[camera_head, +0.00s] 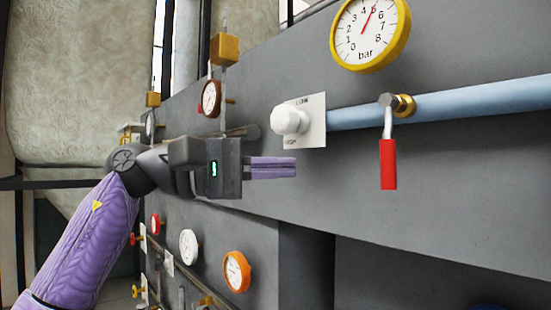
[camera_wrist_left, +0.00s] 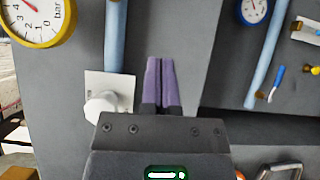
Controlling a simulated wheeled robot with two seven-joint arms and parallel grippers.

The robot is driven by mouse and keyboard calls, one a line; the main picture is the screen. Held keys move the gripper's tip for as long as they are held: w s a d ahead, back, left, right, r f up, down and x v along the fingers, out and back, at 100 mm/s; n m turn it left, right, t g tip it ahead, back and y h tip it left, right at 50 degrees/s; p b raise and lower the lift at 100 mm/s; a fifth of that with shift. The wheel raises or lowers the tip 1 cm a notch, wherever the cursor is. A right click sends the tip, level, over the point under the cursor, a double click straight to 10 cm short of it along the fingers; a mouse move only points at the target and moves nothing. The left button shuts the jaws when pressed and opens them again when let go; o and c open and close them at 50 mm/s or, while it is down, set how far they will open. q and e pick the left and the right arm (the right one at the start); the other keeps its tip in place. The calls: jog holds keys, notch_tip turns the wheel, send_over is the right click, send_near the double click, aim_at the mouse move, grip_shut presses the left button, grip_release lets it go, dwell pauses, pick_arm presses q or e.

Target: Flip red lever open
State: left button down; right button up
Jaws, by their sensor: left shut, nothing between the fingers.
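The red lever (camera_head: 388,163) hangs down from a brass valve (camera_head: 404,105) on the light blue pipe (camera_head: 460,104) at the right of the head view. My left gripper (camera_head: 294,167) points right, its purple fingers shut together with nothing between them. It is left of the lever, at about the lever's height in the picture, with a clear gap between them. The left wrist view shows the shut fingers (camera_wrist_left: 160,62) in front of the grey panel. The red lever is not visible there. My right gripper is in neither view.
A white knob (camera_head: 290,119) on a white plate sits just above my left fingers. A yellow pressure gauge (camera_head: 370,32) is above the pipe. Several smaller gauges, including an orange one (camera_head: 237,271), are at the lower left. The panel between fingers and lever is clear.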

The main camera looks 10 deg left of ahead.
aim_at(388, 147)
pick_arm(q)
jog(key=d+p, duration=0.2)
jog(key=d, duration=0.7)
jog(key=shift+w+p, duration=0.15)
jog(key=shift+p, duration=0.15)
